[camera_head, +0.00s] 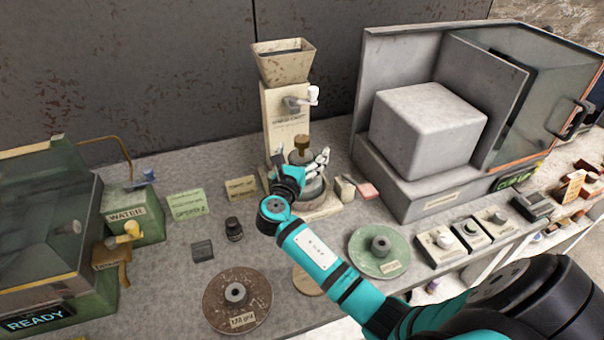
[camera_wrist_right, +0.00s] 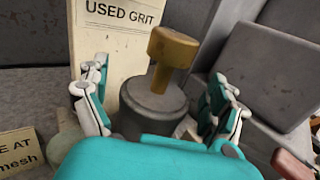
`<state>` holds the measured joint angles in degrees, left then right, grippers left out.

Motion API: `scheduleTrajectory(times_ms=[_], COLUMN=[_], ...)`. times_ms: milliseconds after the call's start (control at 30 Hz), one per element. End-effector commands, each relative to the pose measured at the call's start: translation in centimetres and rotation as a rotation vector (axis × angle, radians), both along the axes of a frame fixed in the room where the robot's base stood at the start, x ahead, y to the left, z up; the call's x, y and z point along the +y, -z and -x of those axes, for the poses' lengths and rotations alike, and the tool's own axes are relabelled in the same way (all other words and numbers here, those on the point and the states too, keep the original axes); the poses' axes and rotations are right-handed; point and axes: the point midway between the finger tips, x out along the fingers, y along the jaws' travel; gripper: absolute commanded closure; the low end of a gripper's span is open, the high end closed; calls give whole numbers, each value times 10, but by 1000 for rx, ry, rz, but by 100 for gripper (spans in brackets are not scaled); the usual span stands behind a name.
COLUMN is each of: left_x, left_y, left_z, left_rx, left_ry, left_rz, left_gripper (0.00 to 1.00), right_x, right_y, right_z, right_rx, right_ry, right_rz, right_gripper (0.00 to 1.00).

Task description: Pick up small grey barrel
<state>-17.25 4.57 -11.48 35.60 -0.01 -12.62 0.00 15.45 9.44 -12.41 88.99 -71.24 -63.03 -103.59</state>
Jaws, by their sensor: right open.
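A small grey barrel (camera_wrist_right: 152,104) with a brass knob (camera_wrist_right: 175,50) on top stands upright before a cream panel marked "USED GRIT". In the head view the barrel (camera_head: 301,157) is partly hidden by my right gripper (camera_head: 305,165). In the right wrist view my right gripper (camera_wrist_right: 155,105) is open, with one finger on each side of the barrel. A gap shows on the right; whether the left finger touches it I cannot tell. The barrel's lower part is hidden behind the teal gripper body. My left gripper is not in view.
The cream hopper stand (camera_head: 283,105) rises behind the barrel. A large grey cabinet (camera_head: 375,185) stands to the right. A dark jar (camera_head: 233,229), a brown disc (camera_head: 258,310) and a green disc (camera_head: 363,258) lie nearer. A green water unit (camera_head: 148,222) is at left.

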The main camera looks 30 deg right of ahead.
Motion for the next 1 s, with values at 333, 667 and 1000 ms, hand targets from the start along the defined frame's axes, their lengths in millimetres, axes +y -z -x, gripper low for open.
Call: scheduleTrajectory(times_ms=[333, 667, 1000], left_x=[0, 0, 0], left_y=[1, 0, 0], left_z=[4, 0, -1], left_rx=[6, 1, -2], left_ry=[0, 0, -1], left_rz=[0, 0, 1], left_gripper=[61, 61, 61], right_x=[0, 0, 0], right_y=[0, 0, 0], right_z=[-1, -1, -1], right_rx=[0, 0, 0], right_ry=[-1, -1, -1], right_rz=[0, 0, 0], right_gripper=[21, 64, 98])
